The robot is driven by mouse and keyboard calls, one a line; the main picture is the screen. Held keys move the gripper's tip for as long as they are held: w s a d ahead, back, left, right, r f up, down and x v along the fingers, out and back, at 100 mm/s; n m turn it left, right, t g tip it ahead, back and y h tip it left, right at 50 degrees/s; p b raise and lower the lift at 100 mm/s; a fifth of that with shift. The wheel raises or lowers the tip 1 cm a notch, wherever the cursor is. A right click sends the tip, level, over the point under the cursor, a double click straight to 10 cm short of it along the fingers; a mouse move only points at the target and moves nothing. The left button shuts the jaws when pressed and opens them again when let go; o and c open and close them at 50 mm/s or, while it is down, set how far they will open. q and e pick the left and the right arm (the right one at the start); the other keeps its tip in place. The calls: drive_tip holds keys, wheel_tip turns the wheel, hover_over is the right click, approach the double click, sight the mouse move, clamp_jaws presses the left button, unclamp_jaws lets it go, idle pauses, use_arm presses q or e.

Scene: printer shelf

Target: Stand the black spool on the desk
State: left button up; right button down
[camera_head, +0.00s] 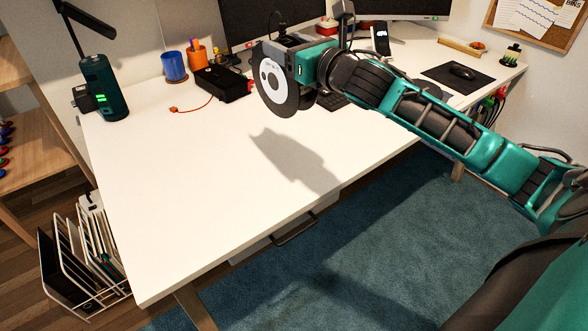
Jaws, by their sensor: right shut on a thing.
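The black spool (287,99) is a dark disc with a white round label, in the middle top of the head view. My right gripper (287,46) is shut on its upper edge. The spool hangs on edge, its labelled face turned toward me. It is held above the white desk (200,190), apart from its shadow on the desk top. The gripper hides part of the spool's top and right side. My left gripper is not in view.
A dark green lamp-like device (103,90) stands at the desk's left corner. A mouse (462,72) lies at right. The desk's front middle is clear.

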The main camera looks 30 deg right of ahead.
drive_tip(key=shift+w+d+r+h, duration=0.25)
drive_tip(key=shift+d+r+h, duration=0.05)
drive_tip(key=shift+d+r, duration=0.8)
use_arm(q)
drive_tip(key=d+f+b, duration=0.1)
drive_tip(key=b, duration=0.1)
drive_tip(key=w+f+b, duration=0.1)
drive_tip(key=b, duration=0.2)
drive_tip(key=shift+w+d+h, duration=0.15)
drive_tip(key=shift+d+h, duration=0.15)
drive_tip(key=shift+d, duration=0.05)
use_arm(e)
wheel_tip(320, 180, down, 20)
drive_tip(key=shift+d, duration=0.25)
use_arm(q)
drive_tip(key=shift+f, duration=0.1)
use_arm(e)
drive_tip(key=shift+r, duration=0.1)
drive_tip(key=shift+c, duration=1.4)
unclamp_jaws()
drive_tip(key=shift+m, duration=0.3)
